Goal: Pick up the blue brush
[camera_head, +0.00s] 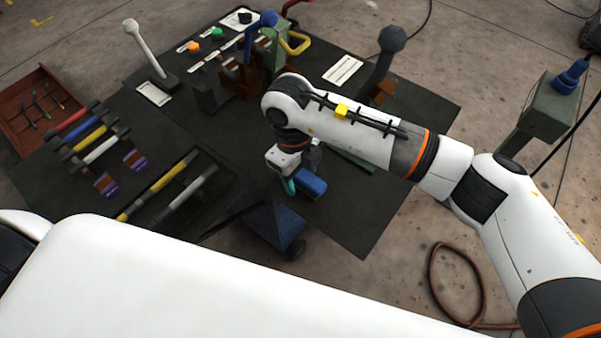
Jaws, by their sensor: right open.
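A blue block-like piece (312,183), which looks like the blue brush, lies on the dark mat near the middle of the view. My right gripper (296,180) points down right beside it and overlaps it in the picture. Its jaws are open, and part of the hand hides the left side of the blue piece. I cannot tell whether the fingers touch it or straddle it. My left gripper is not in view.
The dark mat (400,110) holds several coloured rods on racks at the left. Upright posts and levers stand at the back. A red-brown tray (15,117) lies far left. A grey-green box (545,105) stands right. A hose (432,270) lies on the floor. Bare mat lies right of the blue piece.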

